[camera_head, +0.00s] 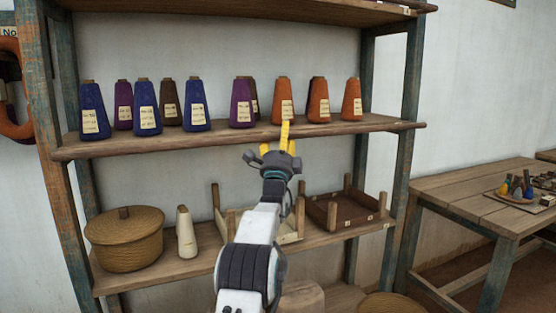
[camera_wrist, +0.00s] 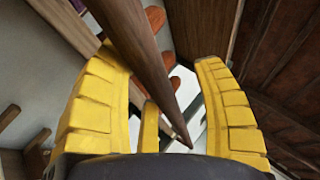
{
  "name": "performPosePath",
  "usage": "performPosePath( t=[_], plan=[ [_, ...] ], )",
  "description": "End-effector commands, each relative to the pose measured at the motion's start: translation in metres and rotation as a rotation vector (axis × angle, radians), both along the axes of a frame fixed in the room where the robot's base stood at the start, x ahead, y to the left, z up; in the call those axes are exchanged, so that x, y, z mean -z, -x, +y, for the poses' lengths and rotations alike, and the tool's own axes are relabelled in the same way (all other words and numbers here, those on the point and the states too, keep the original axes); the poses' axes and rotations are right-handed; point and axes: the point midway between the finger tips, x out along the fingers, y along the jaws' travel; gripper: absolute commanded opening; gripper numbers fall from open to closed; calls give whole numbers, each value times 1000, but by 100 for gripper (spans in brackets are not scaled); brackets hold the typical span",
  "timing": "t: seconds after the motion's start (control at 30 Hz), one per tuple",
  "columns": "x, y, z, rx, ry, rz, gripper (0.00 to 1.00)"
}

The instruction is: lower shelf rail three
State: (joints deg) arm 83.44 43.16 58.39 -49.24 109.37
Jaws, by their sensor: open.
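A shelf unit of worn wood stands ahead, with a rounded wooden front rail (camera_head: 340,128) along the middle shelf. A lower shelf (camera_head: 335,238) runs below it. My gripper (camera_head: 287,140) is raised in front of the middle shelf, with its yellow fingers up at the rail. In the wrist view, my gripper (camera_wrist: 165,78) is open, and a dark brown wooden bar (camera_wrist: 140,50) runs slantwise between the two spread fingers. The bar looks like that front rail. I cannot tell whether either finger touches it.
Several thread cones (camera_head: 196,108) stand on the middle shelf, with an orange one (camera_head: 283,97) just behind my fingers. The lower shelf holds a lidded basket (camera_head: 125,240), a cream cone (camera_head: 186,232) and a brown wooden tray (camera_head: 345,210). A table (camera_head: 470,200) stands right.

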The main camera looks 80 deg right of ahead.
Motion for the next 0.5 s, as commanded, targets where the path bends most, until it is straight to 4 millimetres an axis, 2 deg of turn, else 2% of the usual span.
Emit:
performPosePath(
  t=[0.07,0.5],
  plan=[
    [-3,2,9,0,15,-4,59],
    [27,6,43,-1,10,-3,59]
  ],
)
